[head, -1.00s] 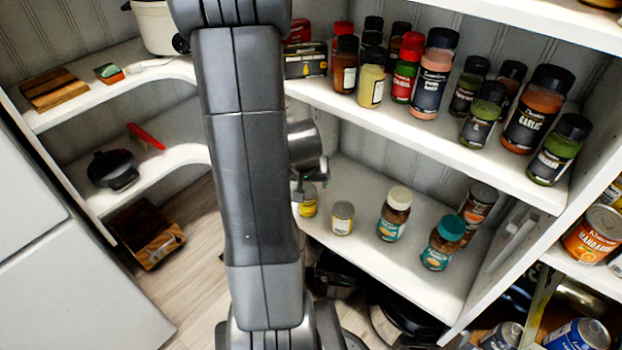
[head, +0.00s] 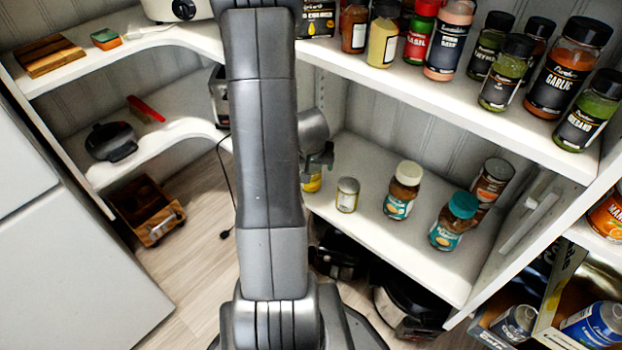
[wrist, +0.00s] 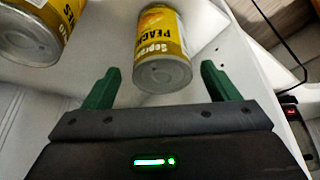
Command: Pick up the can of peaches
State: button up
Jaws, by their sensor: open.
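The can of peaches (wrist: 162,45) has a yellow label reading "PEACH" and a bare metal end. In the wrist view it lies ahead of and between the two green fingers of my gripper (wrist: 157,88), which are apart with nothing held. I cannot tell how deep the can sits between the fingers. In the head view a yellow can (head: 311,182) shows partly on the lower shelf at its left end, behind my gripper (head: 318,160). My arm hides much of that area.
A second yellow can (wrist: 40,28) stands left of the peaches in the wrist view. On the lower shelf (head: 400,245) are a small can (head: 347,195), two coffee jars (head: 402,190) and another can (head: 492,182). Spice jars (head: 560,70) line the shelf above.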

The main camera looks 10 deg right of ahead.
jog(key=b+x, duration=0.1)
jog(key=x, duration=0.1)
jog(key=b+x, duration=0.1)
jog(key=x, duration=0.1)
jog(key=shift+a+f, duration=0.15)
